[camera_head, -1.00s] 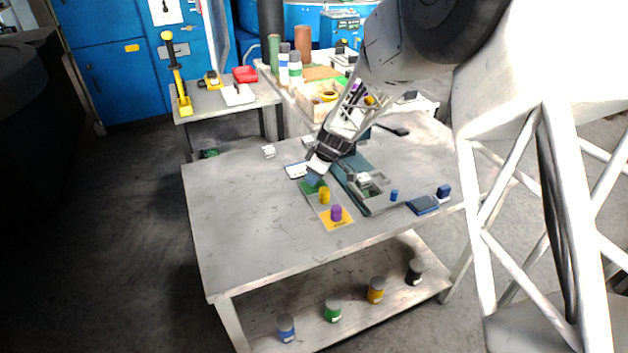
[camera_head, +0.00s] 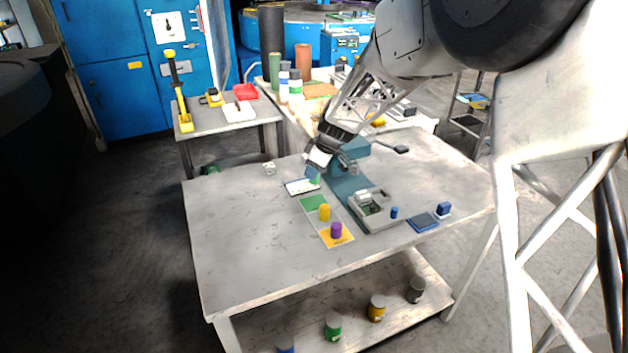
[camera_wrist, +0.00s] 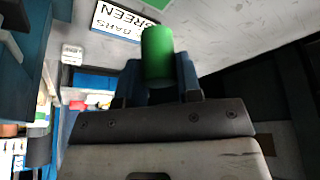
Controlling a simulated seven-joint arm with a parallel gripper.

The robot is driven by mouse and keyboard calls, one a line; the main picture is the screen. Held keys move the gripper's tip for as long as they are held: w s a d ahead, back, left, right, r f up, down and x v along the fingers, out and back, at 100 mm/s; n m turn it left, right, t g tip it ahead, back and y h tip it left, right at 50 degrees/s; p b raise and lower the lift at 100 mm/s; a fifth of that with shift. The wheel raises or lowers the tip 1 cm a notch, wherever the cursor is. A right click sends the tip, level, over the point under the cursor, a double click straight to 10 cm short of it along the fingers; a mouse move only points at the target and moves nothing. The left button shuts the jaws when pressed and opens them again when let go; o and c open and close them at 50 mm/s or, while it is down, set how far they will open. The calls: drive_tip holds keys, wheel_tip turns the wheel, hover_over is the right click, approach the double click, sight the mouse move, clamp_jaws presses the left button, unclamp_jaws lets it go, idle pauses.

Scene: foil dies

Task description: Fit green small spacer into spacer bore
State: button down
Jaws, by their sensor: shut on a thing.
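The green small spacer (camera_wrist: 158,55) is a plain green cylinder in the wrist view, held between the blue fingers of my gripper (camera_wrist: 160,80). In the head view my gripper (camera_head: 312,174) is above the table near the white card, with the green spacer (camera_head: 315,181) showing at its tip, clear of the green patch (camera_head: 313,203). A grey fixture (camera_head: 388,221) stands on the table to the right of the coloured mat. I cannot make out the spacer bore itself.
Yellow (camera_head: 324,212) and purple (camera_head: 336,230) cylinders stand on the mat. A small blue cylinder (camera_head: 394,212) and a dark blue tray (camera_head: 423,222) are at the right. The table's left side (camera_head: 235,235) is clear.

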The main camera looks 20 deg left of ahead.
drive_tip(key=shift+r, duration=0.85)
drive_tip(key=s+d+m+t+h, duration=0.1)
drive_tip(key=s+d+m, duration=0.2)
drive_tip(key=d, duration=0.5)
drive_tip(key=s+d+f+m+t, duration=0.1)
drive_tip(key=s+d+m, duration=0.1)
drive_tip(key=d+m, duration=0.4)
drive_tip(key=s+d+f+m+t+h, duration=0.1)
drive_tip(key=s+d+m+t, duration=0.1)
drive_tip(key=d, duration=0.8)
drive_tip(key=shift+s+d+m+h, duration=0.15)
drive_tip(key=shift+s+m+h, duration=0.15)
drive_tip(key=shift+s+m, duration=0.75)
drive_tip(key=shift+w+f, duration=0.1)
drive_tip(key=shift+w, duration=0.2)
drive_tip(key=w+a, duration=0.2)
drive_tip(key=w, duration=0.3)
drive_tip(key=w+a+f, duration=0.1)
drive_tip(key=w, duration=0.4)
drive_tip(key=w+a, duration=0.2)
drive_tip(key=w, duration=0.3)
drive_tip(key=shift+a+f, duration=0.25)
drive_tip(key=shift+a, duration=0.05)
